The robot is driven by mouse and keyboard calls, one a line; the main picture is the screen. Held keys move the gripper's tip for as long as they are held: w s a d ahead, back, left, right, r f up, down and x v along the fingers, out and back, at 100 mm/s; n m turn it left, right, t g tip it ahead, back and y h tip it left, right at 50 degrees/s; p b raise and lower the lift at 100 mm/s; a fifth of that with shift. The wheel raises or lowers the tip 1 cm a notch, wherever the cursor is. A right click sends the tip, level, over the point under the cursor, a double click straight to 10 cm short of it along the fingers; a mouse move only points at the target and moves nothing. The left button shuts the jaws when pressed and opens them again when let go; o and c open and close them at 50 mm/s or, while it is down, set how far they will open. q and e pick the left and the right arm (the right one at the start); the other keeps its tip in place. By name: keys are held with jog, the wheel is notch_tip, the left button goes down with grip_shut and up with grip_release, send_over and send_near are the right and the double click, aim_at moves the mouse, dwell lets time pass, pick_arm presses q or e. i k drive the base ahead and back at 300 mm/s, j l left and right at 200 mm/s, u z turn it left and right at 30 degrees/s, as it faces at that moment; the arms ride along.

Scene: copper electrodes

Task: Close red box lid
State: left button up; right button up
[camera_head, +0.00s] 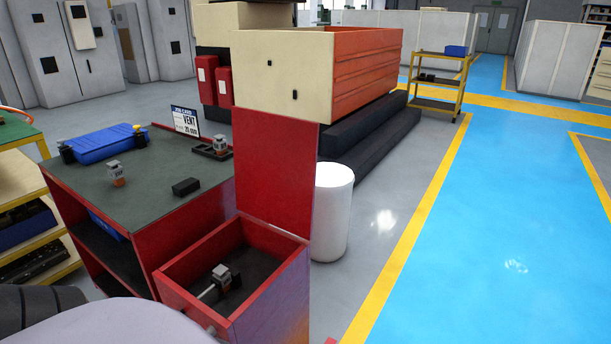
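The red box (270,305) stands at the lower middle, in front of the workbench. Its red lid (275,175) is open and stands upright along the box's back edge. Inside the box lies a grey and dark part with a pale rod (221,277). The box's lower part is cut off by the picture's bottom edge. Neither of my grippers shows in this view.
A red workbench with a dark green top (150,170) stands left of the box. It holds a blue case (103,145), a black block (186,187), and small grey parts. A white cylinder (332,212) stands behind the lid. The blue floor (500,200) at right is clear.

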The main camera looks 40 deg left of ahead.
aim_at(276, 155)
jog(key=i+l, duration=0.2)
jog(key=i, duration=0.3)
jog(key=i+l+u, duration=0.1)
jog(key=i+l, duration=0.15)
jog(key=i, duration=0.25)
jog(key=i+u, duration=0.4)
jog(key=i+l+u, duration=0.15)
jog(key=i+u, duration=0.45)
jog(key=u, duration=0.2)
jog(key=i+l+u, duration=0.1)
jog(key=u, duration=0.3)
jog(key=i+l+u, duration=0.15)
jog(key=i+u, duration=0.3)
jog(key=u, duration=0.3)
jog(key=i+l+u, duration=0.1)
jog(key=u, duration=0.25)
jog(key=i+l+u, duration=0.1)
jog(key=u, duration=0.3)
jog(key=i+l+u, duration=0.2)
jog(key=u, duration=0.15)
jog(key=i+l+u, duration=0.15)
jog(key=l+u, duration=0.2)
